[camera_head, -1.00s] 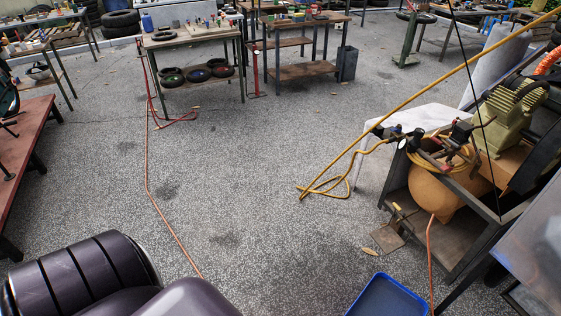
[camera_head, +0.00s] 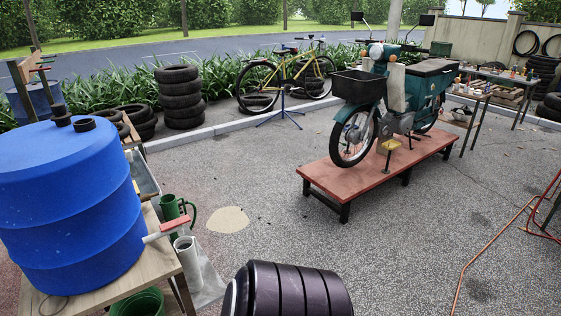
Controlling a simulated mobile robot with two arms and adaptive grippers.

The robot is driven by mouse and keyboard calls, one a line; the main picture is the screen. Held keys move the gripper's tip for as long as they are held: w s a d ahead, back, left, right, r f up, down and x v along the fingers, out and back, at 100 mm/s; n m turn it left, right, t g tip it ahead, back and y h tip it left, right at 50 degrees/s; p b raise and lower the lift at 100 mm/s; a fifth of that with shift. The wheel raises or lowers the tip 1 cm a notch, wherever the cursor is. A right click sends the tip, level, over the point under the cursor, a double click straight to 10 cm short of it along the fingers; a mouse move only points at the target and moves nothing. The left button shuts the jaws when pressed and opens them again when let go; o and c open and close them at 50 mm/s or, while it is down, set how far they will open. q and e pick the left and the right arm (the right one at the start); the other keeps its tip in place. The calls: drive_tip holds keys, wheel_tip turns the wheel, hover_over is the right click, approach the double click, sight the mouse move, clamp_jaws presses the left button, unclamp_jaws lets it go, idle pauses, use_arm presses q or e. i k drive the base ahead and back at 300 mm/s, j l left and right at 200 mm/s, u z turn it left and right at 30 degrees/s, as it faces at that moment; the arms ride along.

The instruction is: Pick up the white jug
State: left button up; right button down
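I cannot make out a white jug in this view. A large blue drum (camera_head: 70,205) stands on the same table. Neither gripper shows; only a dark ribbed link of my own arm is at the bottom middle.
A red low platform (camera_head: 378,172) carries a teal motorbike (camera_head: 385,100) at the middle right. Stacked tyres (camera_head: 180,97) and a yellow bicycle (camera_head: 287,78) stand along the kerb. A red-orange hose (camera_head: 487,250) lies at right.

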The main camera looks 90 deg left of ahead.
sight(186, 247)
drive_tip(key=u, duration=3.55)
drive_tip(key=l, duration=0.3)
drive_tip(key=i+l+u, duration=0.1)
drive_tip(key=i+l, duration=0.05)
drive_tip(key=l, duration=0.1)
